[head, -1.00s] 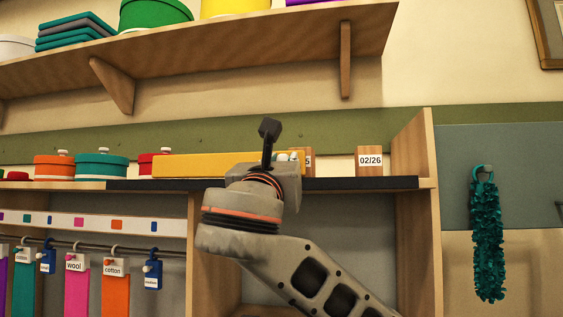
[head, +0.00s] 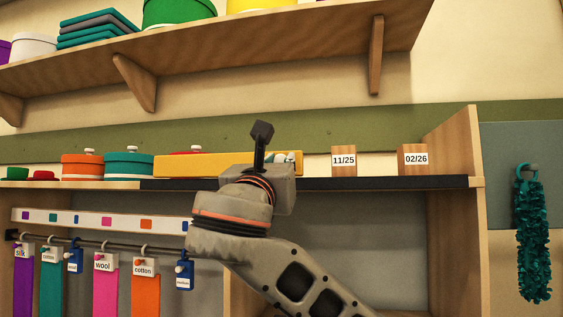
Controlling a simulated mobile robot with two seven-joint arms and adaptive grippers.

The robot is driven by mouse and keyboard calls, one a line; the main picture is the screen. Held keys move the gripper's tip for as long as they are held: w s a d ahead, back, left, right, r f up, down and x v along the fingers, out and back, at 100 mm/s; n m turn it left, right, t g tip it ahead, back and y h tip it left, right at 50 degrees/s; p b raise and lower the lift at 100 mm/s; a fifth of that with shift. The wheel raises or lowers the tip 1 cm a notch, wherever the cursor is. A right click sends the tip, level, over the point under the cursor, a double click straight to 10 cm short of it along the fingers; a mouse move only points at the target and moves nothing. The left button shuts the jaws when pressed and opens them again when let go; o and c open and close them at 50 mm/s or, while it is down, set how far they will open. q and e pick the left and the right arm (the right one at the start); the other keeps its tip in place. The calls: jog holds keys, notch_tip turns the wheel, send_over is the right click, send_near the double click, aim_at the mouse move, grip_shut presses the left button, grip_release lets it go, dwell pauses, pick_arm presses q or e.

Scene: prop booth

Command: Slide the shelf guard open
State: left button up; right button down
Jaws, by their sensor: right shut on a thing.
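The shelf guard is a long yellow bar (head: 195,166) standing along the front of the middle shelf, above a black strip (head: 400,183) on the shelf's edge. My right gripper (head: 286,159) is at the guard's right end and is shut on it; my wrist hides part of this contact. The guard covers most of a red tin (head: 190,149). To its right, a wooden block marked 11/25 (head: 343,160) and one marked 02/26 (head: 415,159) stand uncovered. My left gripper is not in view.
Orange (head: 82,167) and teal (head: 128,166) tins stand left of the guard. Below hang fabric samples on a rail (head: 120,245). A wooden side panel (head: 455,145) closes the shelf's right end. A teal garland (head: 533,235) hangs farther right.

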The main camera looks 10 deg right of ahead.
dwell(0.3)
jog(key=c, duration=1.8)
grip_release()
jog(key=shift+c, duration=0.2)
jog(key=shift+a, duration=0.1)
jog(key=v, duration=1.2)
